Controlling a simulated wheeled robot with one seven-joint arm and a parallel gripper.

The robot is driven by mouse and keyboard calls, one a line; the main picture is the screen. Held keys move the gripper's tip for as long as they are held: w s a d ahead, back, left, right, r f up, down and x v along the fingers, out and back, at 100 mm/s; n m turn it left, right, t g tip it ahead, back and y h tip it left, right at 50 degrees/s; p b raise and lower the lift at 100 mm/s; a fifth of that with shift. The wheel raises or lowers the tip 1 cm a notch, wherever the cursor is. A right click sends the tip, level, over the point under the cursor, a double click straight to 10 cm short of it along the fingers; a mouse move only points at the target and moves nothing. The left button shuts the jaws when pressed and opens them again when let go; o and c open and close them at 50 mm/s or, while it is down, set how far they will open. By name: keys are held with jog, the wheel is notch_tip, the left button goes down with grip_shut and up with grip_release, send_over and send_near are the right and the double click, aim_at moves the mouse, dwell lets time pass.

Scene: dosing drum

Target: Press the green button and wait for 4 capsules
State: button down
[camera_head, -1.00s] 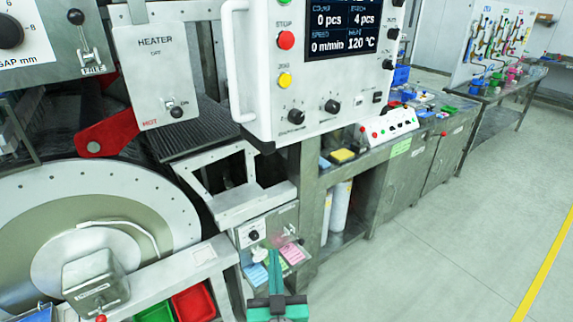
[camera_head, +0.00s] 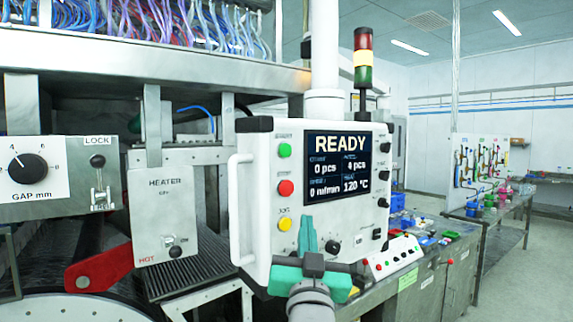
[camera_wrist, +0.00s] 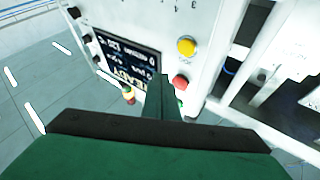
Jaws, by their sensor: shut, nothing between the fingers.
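The green button (camera_head: 284,150) is the top one of a column on the white control panel (camera_head: 258,200), above a red (camera_head: 286,188) and a yellow button (camera_head: 285,224). The screen (camera_head: 336,166) reads READY, 0 pcs, 4 pcs, 0 m/min and 120 °C. My gripper (camera_head: 308,236) is shut and empty, pointing up in front of the panel's lower part, below and right of the green button. In the wrist view my gripper (camera_wrist: 160,97) covers part of the panel, and the green button (camera_wrist: 180,102) shows only partly beside the finger. No capsules can be made out.
A signal tower (camera_head: 363,60) stands behind the panel. The heater box (camera_head: 160,215) and a red lever (camera_head: 98,268) are on the left. A handle (camera_head: 235,210) sticks out on the panel's left side. A bench (camera_head: 440,270) with small items runs to the right.

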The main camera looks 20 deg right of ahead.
aim_at(285, 150)
jog(key=s+r, duration=0.2)
jog(key=r, duration=0.5)
jog(key=s+d+r+m, duration=0.1)
jog(key=s+r, duration=0.2)
jog(key=r, duration=0.4)
jog(key=shift+d+r+t+h, duration=0.25)
jog(key=shift+d+t+h, duration=0.05)
jog(key=shift+t, duration=0.1)
jog(key=shift+w+a, duration=0.5)
jog(key=shift+w, duration=0.85)
jog(key=shift+w+a, duration=0.55)
jog(key=shift+w, duration=0.8)
jog(key=shift+w+a, duration=0.5)
jog(key=shift+w, duration=0.85)
jog(key=shift+w, duration=0.15)
jog(key=shift+w+a, duration=0.15)
jog(key=shift+w, duration=0.15)
